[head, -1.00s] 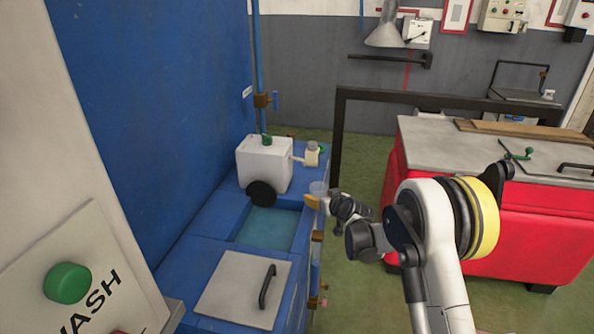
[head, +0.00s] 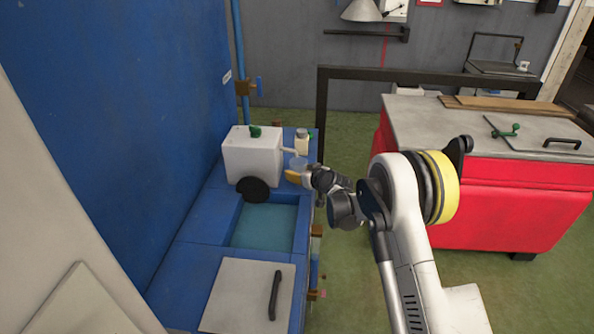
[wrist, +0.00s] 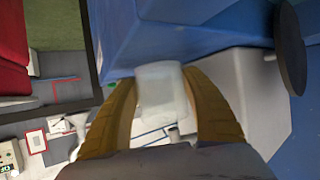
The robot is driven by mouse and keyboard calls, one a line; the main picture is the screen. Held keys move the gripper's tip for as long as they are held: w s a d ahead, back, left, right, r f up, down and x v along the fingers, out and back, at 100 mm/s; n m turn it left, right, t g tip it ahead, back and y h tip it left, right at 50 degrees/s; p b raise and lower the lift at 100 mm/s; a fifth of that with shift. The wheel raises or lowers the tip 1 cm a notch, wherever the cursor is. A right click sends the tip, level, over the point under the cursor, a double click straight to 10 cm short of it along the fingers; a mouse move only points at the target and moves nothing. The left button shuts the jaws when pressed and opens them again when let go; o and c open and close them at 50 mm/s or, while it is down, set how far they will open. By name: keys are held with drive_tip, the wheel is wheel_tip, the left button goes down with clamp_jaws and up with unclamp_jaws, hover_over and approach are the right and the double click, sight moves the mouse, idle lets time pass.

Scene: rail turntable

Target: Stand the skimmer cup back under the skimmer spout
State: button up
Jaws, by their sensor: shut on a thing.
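The skimmer cup (wrist: 161,92) is clear and pale, between the two yellow fingers of my gripper (wrist: 161,95) in the wrist view. My gripper (head: 294,175) is shut on it. In the head view the cup (head: 298,164) shows just beyond the fingers, at the right edge of the blue tank. The white skimmer box (head: 252,157) stands on the tank's rim with a black disc (head: 252,189) at its front. Its pale spout (head: 287,150) sticks out to the right, close to the cup. Whether the cup touches the rim I cannot tell.
The blue tank (head: 200,258) has an open water well (head: 262,227) and a grey lid with a handle (head: 247,295) in front. A small cream bottle (head: 301,141) stands behind the spout. A red cabinet (head: 480,200) is at the right, with green floor between.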

drive_tip(key=shift+w+f, duration=0.15)
drive_tip(key=shift+f, duration=0.1)
drive_tip(key=o, duration=1.1)
drive_tip(key=shift+o, duration=0.2)
drive_tip(key=shift+r, duration=0.2)
drive_tip(key=s+d+r+m+g+h+p, duration=0.1)
drive_tip(key=s+d+r, duration=0.4)
drive_tip(key=s+r, duration=0.35)
drive_tip(key=s+d+r+m+h+p, duration=0.1)
drive_tip(key=s+d+r, duration=0.4)
drive_tip(key=s+r, duration=0.3)
drive_tip(key=s+d+r+m+g+h+p, duration=0.1)
drive_tip(key=s+d+r+p, duration=0.1)
drive_tip(key=s+d+r, duration=0.6)
drive_tip(key=s+d+f+m+g+h, duration=0.1)
drive_tip(key=s+d, duration=0.2)
drive_tip(key=s, duration=1)
drive_tip(key=s+d+f+m+g+h, duration=0.1)
drive_tip(key=s+d, duration=0.3)
drive_tip(key=s, duration=0.9)
drive_tip(key=shift+f+m+h, duration=0.15)
drive_tip(key=shift+m+h, duration=0.55)
drive_tip(key=shift+h, duration=0.1)
